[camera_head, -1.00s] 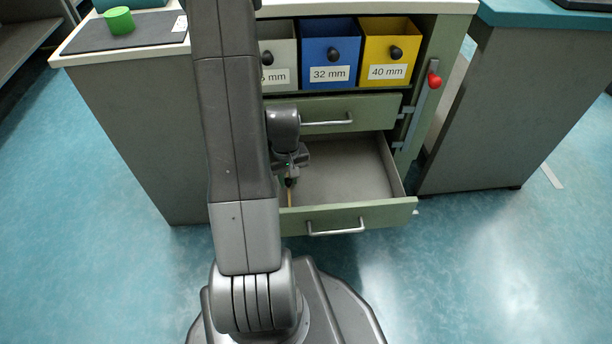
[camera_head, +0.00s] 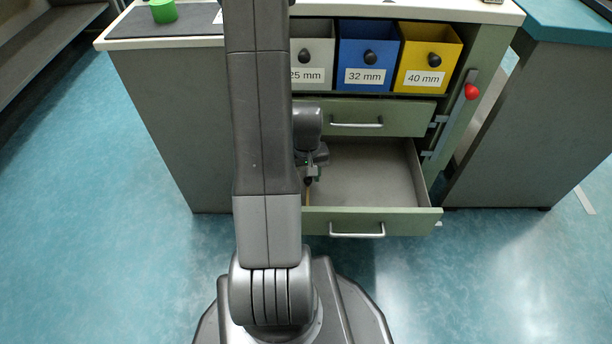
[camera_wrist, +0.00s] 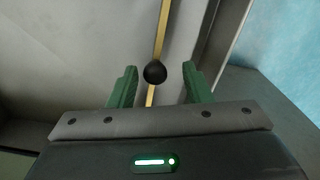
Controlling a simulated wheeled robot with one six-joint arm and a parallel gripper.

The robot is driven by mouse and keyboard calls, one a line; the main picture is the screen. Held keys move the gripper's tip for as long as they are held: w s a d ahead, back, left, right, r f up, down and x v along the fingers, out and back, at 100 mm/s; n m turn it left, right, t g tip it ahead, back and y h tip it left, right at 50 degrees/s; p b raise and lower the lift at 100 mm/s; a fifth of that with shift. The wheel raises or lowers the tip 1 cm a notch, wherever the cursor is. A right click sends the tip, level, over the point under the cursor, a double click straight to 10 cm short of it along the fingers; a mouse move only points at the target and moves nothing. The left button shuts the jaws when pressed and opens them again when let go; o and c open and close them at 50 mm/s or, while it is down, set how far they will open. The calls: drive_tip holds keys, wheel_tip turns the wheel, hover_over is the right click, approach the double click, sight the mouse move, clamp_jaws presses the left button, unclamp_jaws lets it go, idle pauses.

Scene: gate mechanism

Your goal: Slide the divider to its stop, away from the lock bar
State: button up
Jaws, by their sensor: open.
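The divider is a thin, light wooden strip that shows in the wrist view (camera_wrist: 160,34), standing inside the open bottom drawer (camera_head: 375,222). A round black knob (camera_wrist: 155,72) sits on it. My gripper (camera_wrist: 160,84) is open, with its green fingers on either side of the knob and a gap on each side. In the head view my gripper (camera_head: 311,180) is low in the drawer's left part, and my arm hides the drawer's left end. The lock bar (camera_head: 452,118) is a grey bar with a red knob (camera_head: 472,91), on the cabinet's right side.
The drawer floor right of my gripper is empty. A closed drawer (camera_head: 385,118) is above. Grey, blue (camera_head: 367,55) and yellow (camera_head: 428,55) bins stand on the shelf over it. A green cylinder (camera_head: 163,11) stands on the worktop at the left. Another counter (camera_head: 520,130) stands to the right.

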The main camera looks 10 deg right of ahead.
wheel_tip(320, 180, up, 14)
drive_tip(key=p, duration=0.4)
drive_tip(key=shift+f+p, duration=0.25)
drive_tip(key=shift+p, duration=0.1)
wheel_tip(320, 180, down, 14)
drive_tip(key=b, duration=0.5)
drive_tip(key=shift+d+f, duration=0.1)
drive_tip(key=shift+s+d, duration=0.1)
drive_tip(key=shift+d, duration=0.3)
drive_tip(key=shift+r, duration=0.25)
